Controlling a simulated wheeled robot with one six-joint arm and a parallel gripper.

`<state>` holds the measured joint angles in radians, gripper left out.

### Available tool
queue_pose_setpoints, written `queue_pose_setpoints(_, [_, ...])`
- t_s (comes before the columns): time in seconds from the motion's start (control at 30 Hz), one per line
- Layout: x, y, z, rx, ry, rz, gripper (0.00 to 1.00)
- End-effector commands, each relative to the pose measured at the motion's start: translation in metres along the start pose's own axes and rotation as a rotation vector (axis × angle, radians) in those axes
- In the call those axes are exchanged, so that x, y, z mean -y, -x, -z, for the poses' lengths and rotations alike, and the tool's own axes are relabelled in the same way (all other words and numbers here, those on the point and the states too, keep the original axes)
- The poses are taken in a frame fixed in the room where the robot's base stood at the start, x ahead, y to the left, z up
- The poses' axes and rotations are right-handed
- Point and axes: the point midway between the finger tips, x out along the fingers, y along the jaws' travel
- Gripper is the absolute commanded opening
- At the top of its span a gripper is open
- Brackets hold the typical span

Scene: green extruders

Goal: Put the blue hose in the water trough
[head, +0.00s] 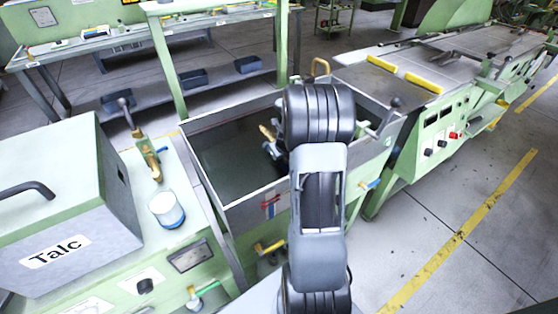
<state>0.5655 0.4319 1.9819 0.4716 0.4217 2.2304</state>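The water trough (232,208) is a grey-rimmed tank with dark content, in the middle of the head view. My arm reaches up the picture in front of it and hides its right part. A small brass-coloured piece (267,132) and dark grey parts show just left of my arm, over the trough. I cannot tell whether these belong to my gripper, to something it holds or to a fitting. My gripper's fingers are not clearly seen. I cannot make out a blue hose; it may be hidden behind my arm.
A blue-handled valve (370,184) is right of the trough. Open floor (490,240) lies at right.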

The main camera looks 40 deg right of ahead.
Motion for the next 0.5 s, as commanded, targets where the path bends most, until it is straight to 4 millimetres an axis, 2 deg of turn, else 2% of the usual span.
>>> queue_pose_setpoints(0.07, [0.0000, -0.0080, 0.0034, -0.001, 0.000, 0.000, 0.09])
queue_pose_setpoints(0.43, [0.0000, -0.0101, 0.0041, 0.000, 0.000, 0.001, 0.09])
queue_pose_setpoints(0.47, [0.0000, -0.0099, 0.0041, 0.000, 0.000, 0.000, 0.39])
queue_pose_setpoints(0.5, [-0.0001, -0.0096, 0.0040, 0.000, 0.000, 0.000, 0.43])
